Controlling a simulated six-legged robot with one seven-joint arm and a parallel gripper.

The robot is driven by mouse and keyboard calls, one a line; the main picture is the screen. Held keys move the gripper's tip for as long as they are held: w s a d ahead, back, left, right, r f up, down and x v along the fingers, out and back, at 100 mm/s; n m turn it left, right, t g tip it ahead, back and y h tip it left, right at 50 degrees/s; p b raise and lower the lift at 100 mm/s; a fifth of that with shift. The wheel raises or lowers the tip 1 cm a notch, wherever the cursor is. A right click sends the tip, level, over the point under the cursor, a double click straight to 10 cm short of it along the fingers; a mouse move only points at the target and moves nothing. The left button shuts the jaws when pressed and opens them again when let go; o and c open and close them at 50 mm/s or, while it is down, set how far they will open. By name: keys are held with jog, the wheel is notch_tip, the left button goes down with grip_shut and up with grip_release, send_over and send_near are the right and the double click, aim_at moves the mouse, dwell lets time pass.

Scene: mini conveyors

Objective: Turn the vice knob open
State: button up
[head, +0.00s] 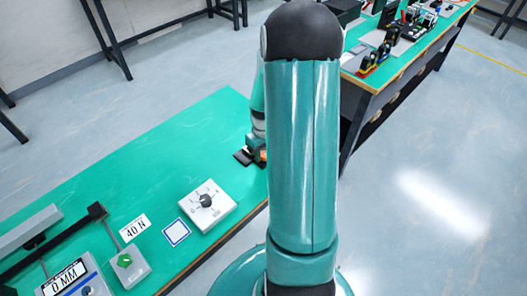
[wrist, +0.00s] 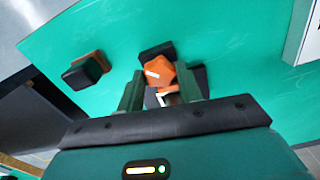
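A green knob (head: 125,260) sits on a small grey box at the lower left of the head view, beside the "40 N" label. A black dial knob (head: 206,200) sits on a white box (head: 220,208) nearer the middle. I cannot tell from the labels which one is the vice knob. My gripper (head: 256,146) is farther back, partly hidden by my arm, away from both knobs. In the wrist view my gripper (wrist: 160,90) has its fingers apart, with an orange and black object (wrist: 160,72) between and beyond the tips. I cannot tell whether they touch it. Neither knob is identifiable there.
A device with a "0 MM" display (head: 66,277) and a long bar (head: 60,240) occupy the table's left end. A blue-framed white square (head: 176,232) lies between the boxes. A black and brown block (wrist: 87,70) stands left of my gripper. Much of the green table (head: 150,150) is clear.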

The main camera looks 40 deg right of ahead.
aim_at(263, 154)
jog(key=o, duration=0.3)
jog(key=shift+r, duration=0.1)
notch_tip(263, 154, up, 14)
dwell(0.4)
dwell(0.4)
